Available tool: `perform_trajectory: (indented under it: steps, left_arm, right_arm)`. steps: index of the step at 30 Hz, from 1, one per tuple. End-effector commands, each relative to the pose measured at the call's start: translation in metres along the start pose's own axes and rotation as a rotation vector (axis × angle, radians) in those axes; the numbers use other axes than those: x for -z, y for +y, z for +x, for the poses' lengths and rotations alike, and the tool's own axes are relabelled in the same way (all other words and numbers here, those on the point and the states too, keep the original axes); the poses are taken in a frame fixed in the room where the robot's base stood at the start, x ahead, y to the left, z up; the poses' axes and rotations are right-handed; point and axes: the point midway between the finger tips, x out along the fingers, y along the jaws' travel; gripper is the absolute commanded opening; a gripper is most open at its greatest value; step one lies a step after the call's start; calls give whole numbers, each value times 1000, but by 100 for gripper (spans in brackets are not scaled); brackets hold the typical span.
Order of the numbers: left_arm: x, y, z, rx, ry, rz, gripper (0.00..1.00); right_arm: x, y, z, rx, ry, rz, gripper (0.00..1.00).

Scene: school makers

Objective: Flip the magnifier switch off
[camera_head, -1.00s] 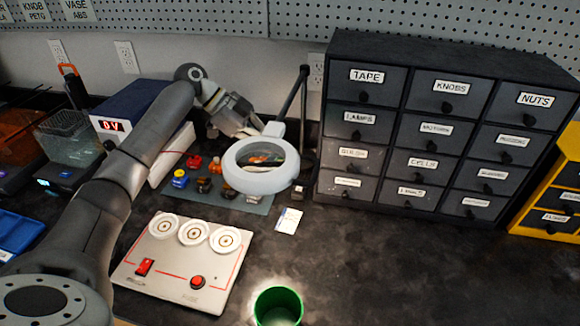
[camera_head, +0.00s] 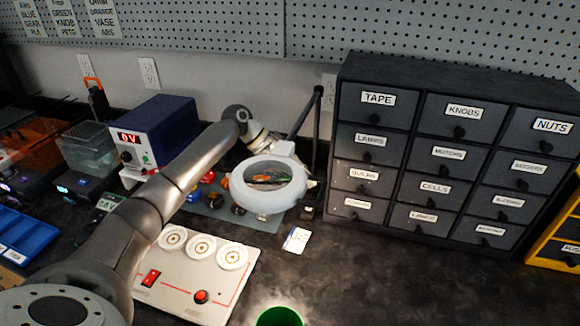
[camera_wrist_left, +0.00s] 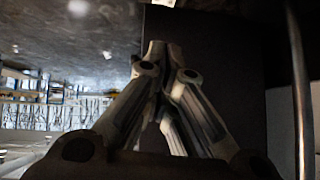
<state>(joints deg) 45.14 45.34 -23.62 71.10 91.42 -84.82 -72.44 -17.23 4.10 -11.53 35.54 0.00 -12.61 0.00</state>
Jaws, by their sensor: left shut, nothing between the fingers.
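The magnifier (camera_head: 244,196) is a white ring lamp with a round lens, held over the bench on a dark stand arm (camera_head: 303,112). I cannot make out its switch or tell whether it is lit. My left arm reaches in from the left, and its gripper (camera_head: 264,139) is right behind the magnifier head, partly hidden by it. I cannot tell whether they touch. In the left wrist view the gripper (camera_wrist_left: 158,50) is shut and empty, its fingertips together against a dark panel. My right gripper is not in view.
A dark drawer cabinet (camera_head: 409,127) stands to the right of the magnifier. A control panel (camera_head: 188,290) with red switches and a green cup (camera_head: 279,318) are in front. A blue power supply (camera_head: 160,130) stands left. Bench is clear at the front right.

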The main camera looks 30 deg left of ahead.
Motion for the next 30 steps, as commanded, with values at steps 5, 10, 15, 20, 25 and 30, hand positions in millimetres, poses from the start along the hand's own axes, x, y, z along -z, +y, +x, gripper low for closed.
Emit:
perform_trajectory:
  steps: [5,10,15,20,25,30]
  left_arm:
    - [-11,0,29,-2,-2,-5,0]
    - [-24,0,43,-1,0,-3,0]
    - [-29,0,47,0,-1,-2,0]
    - [-29,0,47,0,-1,-1,0]
    - [-29,0,48,0,-1,-1,0]
    - [-35,-2,53,1,0,0,0]
  right_arm:
    - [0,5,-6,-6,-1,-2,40]
    - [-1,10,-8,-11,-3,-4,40]
    - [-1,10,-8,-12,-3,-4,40]
    - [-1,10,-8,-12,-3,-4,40]
    - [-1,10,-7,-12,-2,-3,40]
    - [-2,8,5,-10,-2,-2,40]
